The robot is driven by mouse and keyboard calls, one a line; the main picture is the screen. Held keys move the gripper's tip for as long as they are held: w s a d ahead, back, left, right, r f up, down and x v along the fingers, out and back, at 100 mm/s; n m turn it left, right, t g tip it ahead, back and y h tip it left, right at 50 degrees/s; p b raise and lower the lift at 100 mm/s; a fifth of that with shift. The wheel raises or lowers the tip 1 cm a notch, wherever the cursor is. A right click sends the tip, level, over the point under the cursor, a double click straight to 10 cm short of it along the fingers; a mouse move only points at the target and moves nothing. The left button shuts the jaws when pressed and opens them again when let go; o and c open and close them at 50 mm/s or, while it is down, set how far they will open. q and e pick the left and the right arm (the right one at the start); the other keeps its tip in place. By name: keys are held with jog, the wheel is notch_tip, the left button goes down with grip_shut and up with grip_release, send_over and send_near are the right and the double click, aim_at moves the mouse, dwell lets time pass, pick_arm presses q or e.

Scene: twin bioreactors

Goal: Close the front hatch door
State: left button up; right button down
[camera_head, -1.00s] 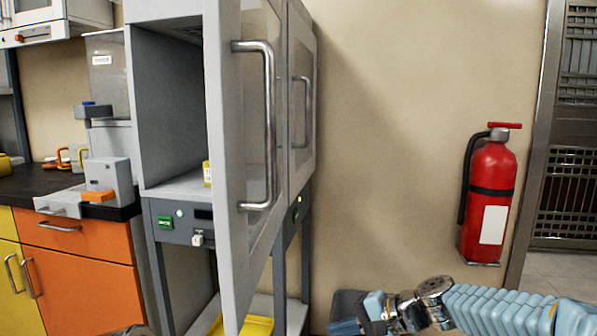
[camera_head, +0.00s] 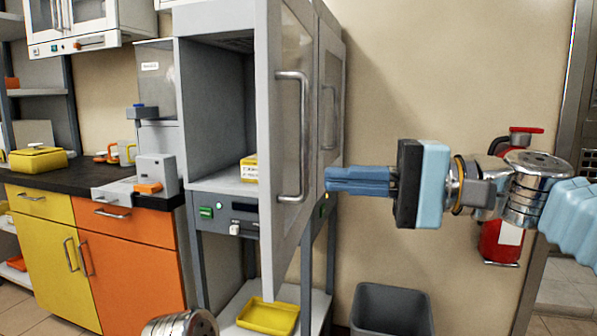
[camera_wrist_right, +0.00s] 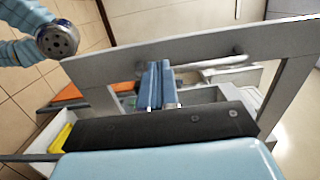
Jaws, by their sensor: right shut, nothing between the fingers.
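The front hatch door (camera_head: 264,150) is a grey frame with a glass pane, standing open and swung out towards me from the cabinet (camera_head: 212,110). Its vertical metal handle (camera_head: 291,135) faces right. My right gripper (camera_head: 328,180) is shut and empty, its blue fingers pointing left, to the right of the door at the height of the handle's lower part. In the right wrist view the fingers (camera_wrist_right: 161,66) lie in front of the door frame (camera_wrist_right: 130,60), with the handle (camera_wrist_right: 215,64) to their right. I cannot tell whether they touch the door. My left gripper is out of view.
A second glazed door (camera_head: 330,110) with a handle is on the cabinet's right part. A yellow box (camera_head: 249,170) sits inside the open compartment. A yellow tray (camera_head: 268,316) lies on the lower shelf. A grey bin (camera_head: 392,310) and a red fire extinguisher (camera_head: 503,245) stand right.

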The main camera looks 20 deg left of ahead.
aim_at(273, 176)
jog(key=a, duration=0.4)
jog(key=a+p, duration=0.1)
jog(key=a, duration=0.1)
jog(key=shift+s+a, duration=0.15)
jog(key=shift+s, duration=0.1)
jog(key=shift+a, duration=0.1)
